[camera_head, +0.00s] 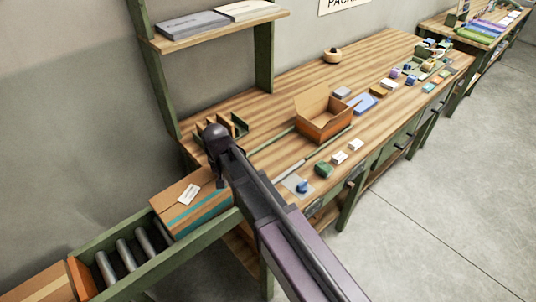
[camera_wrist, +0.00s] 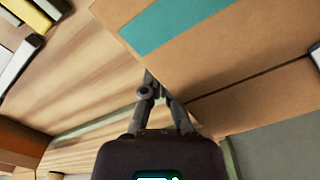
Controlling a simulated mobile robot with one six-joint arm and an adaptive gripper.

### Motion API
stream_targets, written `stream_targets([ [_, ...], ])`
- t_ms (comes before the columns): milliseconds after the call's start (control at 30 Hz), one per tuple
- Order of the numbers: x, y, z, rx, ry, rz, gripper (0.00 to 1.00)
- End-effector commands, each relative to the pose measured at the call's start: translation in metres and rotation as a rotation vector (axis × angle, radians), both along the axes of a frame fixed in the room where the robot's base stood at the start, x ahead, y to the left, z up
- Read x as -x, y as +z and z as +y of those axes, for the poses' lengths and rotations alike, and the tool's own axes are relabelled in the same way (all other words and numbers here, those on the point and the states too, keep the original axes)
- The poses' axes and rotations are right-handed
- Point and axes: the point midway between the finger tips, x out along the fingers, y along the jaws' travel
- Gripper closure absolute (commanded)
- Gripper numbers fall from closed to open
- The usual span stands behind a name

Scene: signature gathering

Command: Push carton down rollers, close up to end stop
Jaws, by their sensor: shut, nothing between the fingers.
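The carton (camera_head: 188,205), brown with a teal stripe and a white label, sits at the right end of the roller track (camera_head: 150,276), against the workbench. Bare grey rollers (camera_head: 122,256) show to its left. In the head view my arm hides the fingers.
A second brown carton (camera_head: 42,286) lies beyond the board at lower left. The wooden workbench (camera_head: 285,98) holds an open cardboard box (camera_head: 325,125) and several small items along its front. Green posts and a shelf (camera_head: 215,29) stand behind. Floor at right is clear.

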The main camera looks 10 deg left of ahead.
Motion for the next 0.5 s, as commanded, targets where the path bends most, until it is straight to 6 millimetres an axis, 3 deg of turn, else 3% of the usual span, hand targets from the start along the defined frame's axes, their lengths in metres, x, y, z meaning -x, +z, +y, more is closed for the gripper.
stream_targets([
  [500,0.032,0.000,0.025,0.000,0.001,0.000,1.00],
])
